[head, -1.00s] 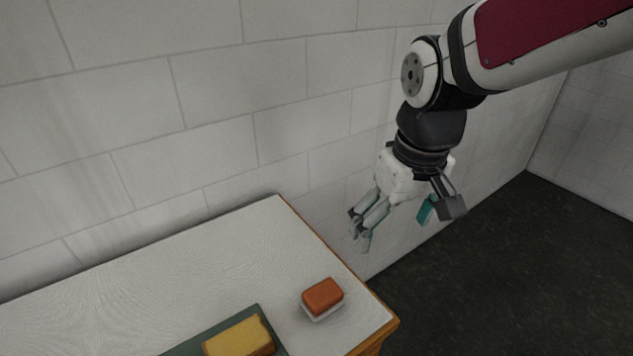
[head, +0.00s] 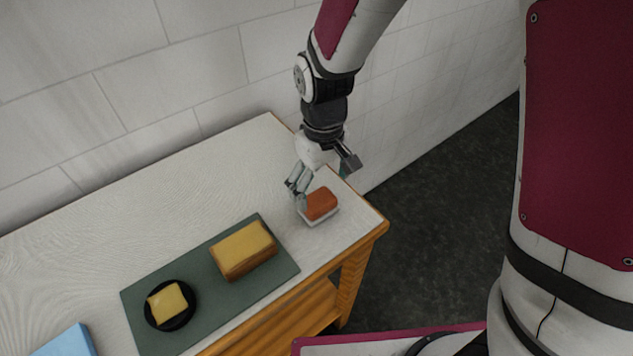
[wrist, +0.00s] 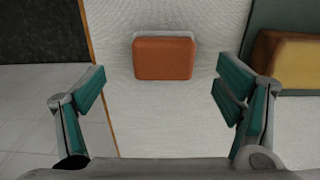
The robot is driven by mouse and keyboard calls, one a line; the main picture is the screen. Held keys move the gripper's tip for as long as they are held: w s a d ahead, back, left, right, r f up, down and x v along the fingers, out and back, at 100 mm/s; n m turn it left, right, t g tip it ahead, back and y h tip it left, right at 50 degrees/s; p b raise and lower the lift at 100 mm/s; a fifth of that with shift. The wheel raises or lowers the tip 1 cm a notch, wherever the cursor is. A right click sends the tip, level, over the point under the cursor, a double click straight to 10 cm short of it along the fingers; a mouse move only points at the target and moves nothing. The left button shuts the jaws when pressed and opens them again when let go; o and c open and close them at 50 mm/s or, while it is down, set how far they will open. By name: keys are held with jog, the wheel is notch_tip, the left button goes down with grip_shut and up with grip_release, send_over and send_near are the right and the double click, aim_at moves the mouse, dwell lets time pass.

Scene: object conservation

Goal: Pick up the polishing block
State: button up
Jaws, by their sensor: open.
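An orange-brown block (head: 320,204), which I take to be the polishing block, rests on a small white dish (head: 322,219) near the table's right corner. In the wrist view the block (wrist: 163,60) lies centred between and beyond my fingers, with a thin white edge of the dish (wrist: 165,35) behind it. My gripper (wrist: 160,96) is open, with teal pads spread on both sides and nothing between them. In the head view my gripper (head: 318,182) hangs just above and behind the block; a finger overlaps the dish's left side, so contact cannot be told.
A green mat (head: 205,318) holds a yellow-topped brown block (head: 243,250) and a black round dish (head: 157,320) with a small yellow square (head: 167,302). A blue item (head: 68,343) lies at lower left. The white table (head: 150,215) is bare towards the wall.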

aim_at(319, 199)
jog(key=shift+w+a+f+p, duration=0.15)
jog(key=shift+f+p, duration=0.1)
jog(key=shift+f, duration=1.15)
jog(key=shift+s+a+f+p, duration=0.1)
jog(key=shift+a+f+p, duration=0.1)
jog(key=shift+f, duration=1.15)
jog(key=c, duration=1.4)
jog(key=shift+o, duration=0.2)
jog(key=shift+w+r, duration=0.1)
jog(key=shift+r, duration=0.75)
notch_tip(319, 199, up, 2)
jog(key=shift+r+b, duration=0.1)
jog(key=shift+b, duration=0.3)
jog(key=s+d+p, duration=0.2)
jog(key=s, duration=0.5)
jog(key=s+d+r+p, duration=0.1)
jog(key=s+d+p, duration=0.1)
jog(key=s, duration=0.6)
jog(key=shift+s+d+r, duration=0.15)
jog(key=shift+s+d, duration=0.1)
